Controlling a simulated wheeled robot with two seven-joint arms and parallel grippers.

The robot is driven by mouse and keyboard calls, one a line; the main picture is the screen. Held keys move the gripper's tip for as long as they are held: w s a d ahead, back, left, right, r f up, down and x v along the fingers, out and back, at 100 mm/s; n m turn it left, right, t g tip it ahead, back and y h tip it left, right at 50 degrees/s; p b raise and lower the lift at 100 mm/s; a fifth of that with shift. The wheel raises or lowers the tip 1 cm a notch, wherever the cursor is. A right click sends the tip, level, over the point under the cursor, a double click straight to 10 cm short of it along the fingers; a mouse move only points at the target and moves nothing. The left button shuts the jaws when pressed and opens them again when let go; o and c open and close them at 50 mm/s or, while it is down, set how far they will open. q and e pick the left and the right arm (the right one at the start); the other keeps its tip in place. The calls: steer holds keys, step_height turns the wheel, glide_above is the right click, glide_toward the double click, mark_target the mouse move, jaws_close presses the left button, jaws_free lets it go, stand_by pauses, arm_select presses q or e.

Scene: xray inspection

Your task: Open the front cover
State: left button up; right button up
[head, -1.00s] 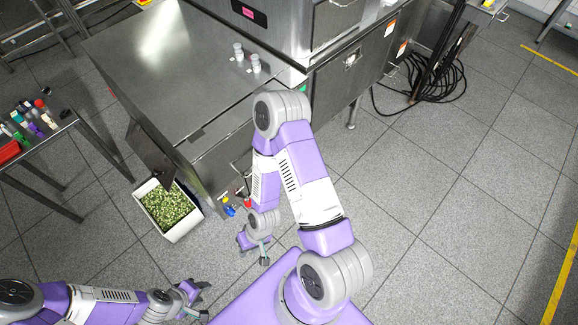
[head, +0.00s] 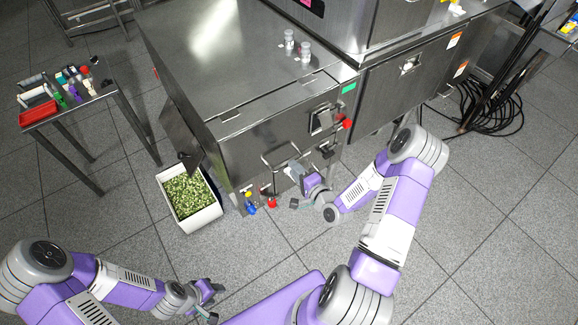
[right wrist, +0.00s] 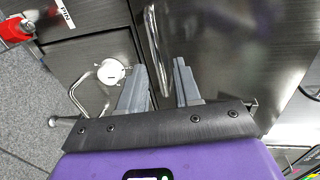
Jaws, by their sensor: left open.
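The front cover (head: 243,159) is the steel front panel of the machine, and it looks closed. A bar handle (head: 270,163) sticks out from it. My right gripper (head: 292,172) is at this handle in the head view. In the right wrist view the gripper (right wrist: 160,82) is open, its two grey fingers apart. The bar handle (right wrist: 153,38) runs down between the fingers and does not look clamped. My left gripper (head: 217,291) is open and empty, low over the floor at the lower left, far from the cover.
A white bin of green pieces (head: 190,222) stands at the machine's left corner beside an open side flap (head: 180,130). Blue and red valves (head: 268,201) sit below the cover. A side table (head: 42,117) holds small items at left. Floor in front is clear.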

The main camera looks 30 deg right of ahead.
steer(key=shift+b+x, duration=0.3)
steer(key=shift+x, duration=1.8)
jaws_close()
